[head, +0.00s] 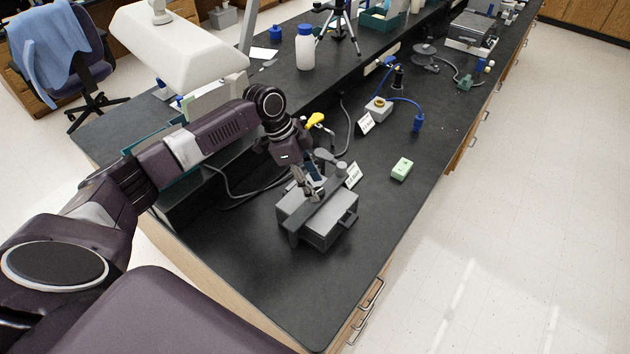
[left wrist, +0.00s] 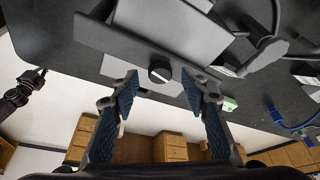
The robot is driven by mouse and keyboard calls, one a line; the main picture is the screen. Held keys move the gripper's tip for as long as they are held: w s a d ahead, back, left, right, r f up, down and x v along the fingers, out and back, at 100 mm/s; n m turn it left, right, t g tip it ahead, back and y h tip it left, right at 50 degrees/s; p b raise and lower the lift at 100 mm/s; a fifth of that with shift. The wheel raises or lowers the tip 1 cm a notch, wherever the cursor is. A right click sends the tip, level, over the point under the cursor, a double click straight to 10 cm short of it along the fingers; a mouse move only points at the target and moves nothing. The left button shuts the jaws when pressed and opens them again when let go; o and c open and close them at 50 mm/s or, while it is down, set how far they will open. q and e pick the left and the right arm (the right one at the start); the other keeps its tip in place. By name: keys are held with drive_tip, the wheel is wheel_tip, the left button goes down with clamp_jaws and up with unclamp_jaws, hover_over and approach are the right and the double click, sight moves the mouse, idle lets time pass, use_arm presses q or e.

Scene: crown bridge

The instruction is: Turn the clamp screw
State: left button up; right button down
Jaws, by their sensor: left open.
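A grey clamp device (head: 330,222) sits on the near part of the black bench, with a flat bar across its top. In the left wrist view its clamp screw (left wrist: 159,72) is a small dark round knob with a light mark across its face, on the grey bar (left wrist: 115,43). My left gripper (head: 308,187) is over the device. In the left wrist view the left gripper (left wrist: 160,80) is open, one finger on each side of the knob, with gaps on both sides. A dark arm end, apparently my right gripper (left wrist: 36,77), shows small at the left; its jaws are unclear.
A small white label card (head: 353,175) stands behind the device. A green block (head: 401,169) lies to its right. A grey box with blue cables (head: 379,110) and a white bottle (head: 305,48) stand farther back. The bench in front of and right of the device is clear.

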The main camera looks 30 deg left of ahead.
use_arm(q)
drive_tip(key=shift+w+d+f, duration=0.15)
drive_tip(key=shift+d+f, duration=0.05)
drive_tip(key=shift+f, duration=0.5)
clamp_jaws()
drive_tip(key=shift+m+g, duration=0.3)
drive_tip(key=shift+m, duration=0.5)
unclamp_jaws()
